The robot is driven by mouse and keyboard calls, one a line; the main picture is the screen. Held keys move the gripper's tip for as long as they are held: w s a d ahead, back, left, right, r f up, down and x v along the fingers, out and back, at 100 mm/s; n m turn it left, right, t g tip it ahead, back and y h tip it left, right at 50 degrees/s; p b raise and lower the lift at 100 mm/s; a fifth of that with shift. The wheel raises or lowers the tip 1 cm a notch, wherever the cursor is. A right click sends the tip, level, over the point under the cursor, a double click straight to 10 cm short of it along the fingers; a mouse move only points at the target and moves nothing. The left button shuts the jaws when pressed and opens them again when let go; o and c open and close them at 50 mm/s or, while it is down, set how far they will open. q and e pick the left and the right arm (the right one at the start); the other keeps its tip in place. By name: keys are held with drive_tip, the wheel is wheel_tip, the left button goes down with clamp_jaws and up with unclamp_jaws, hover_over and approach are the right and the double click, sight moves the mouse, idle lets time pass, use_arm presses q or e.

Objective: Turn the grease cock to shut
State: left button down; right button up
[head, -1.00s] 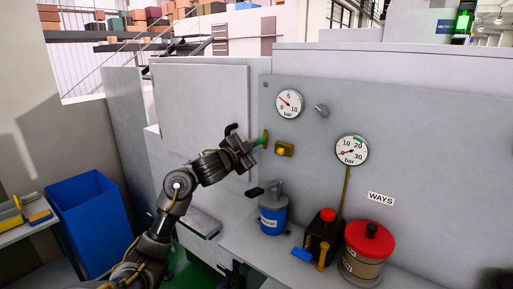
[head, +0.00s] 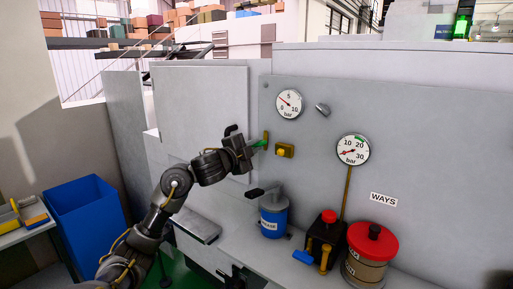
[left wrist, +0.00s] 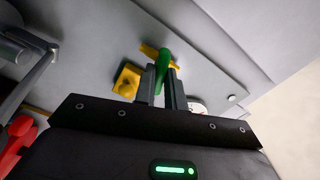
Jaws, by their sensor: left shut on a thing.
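A cock with a green handle (head: 260,143) and a brass-yellow body (head: 266,136) sits on the grey machine panel, left of a yellow knob. My left gripper (head: 252,147) reaches it from the left and is shut on the green handle. In the left wrist view the green handle (left wrist: 164,60) stands between the two dark fingers (left wrist: 164,82), with the yellow body (left wrist: 148,50) behind it. The fingers hide part of the handle. I cannot read a label on this cock. My right gripper is not in view.
A yellow knob on a brass block (head: 285,151) is close right of the cock. Dial gauges (head: 289,103) (head: 353,150) are on the panel. Below, a blue grease pot (head: 273,218), a black pump unit (head: 326,237) and a red-lidded can (head: 370,255) stand on the ledge. A blue bin (head: 85,220) is at left.

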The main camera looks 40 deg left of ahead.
use_arm(q)
drive_tip(key=shift+f+m+b, duration=0.1)
drive_tip(key=shift+m+b, duration=0.4)
drive_tip(key=shift+m, duration=0.1)
drive_tip(key=m+b, duration=0.1)
drive_tip(key=m, duration=0.2)
drive_tip(key=shift+b, duration=0.3)
drive_tip(key=c, duration=1.3)
unclamp_jaws()
drive_tip(key=shift+s+p, duration=0.5)
drive_tip(key=shift+s, duration=0.7)
drive_tip(key=s, duration=0.4)
drive_tip(key=shift+s+d+p, duration=0.1)
drive_tip(key=shift+s+p, duration=0.2)
drive_tip(key=shift+s, duration=0.05)
drive_tip(key=shift+w, duration=0.1)
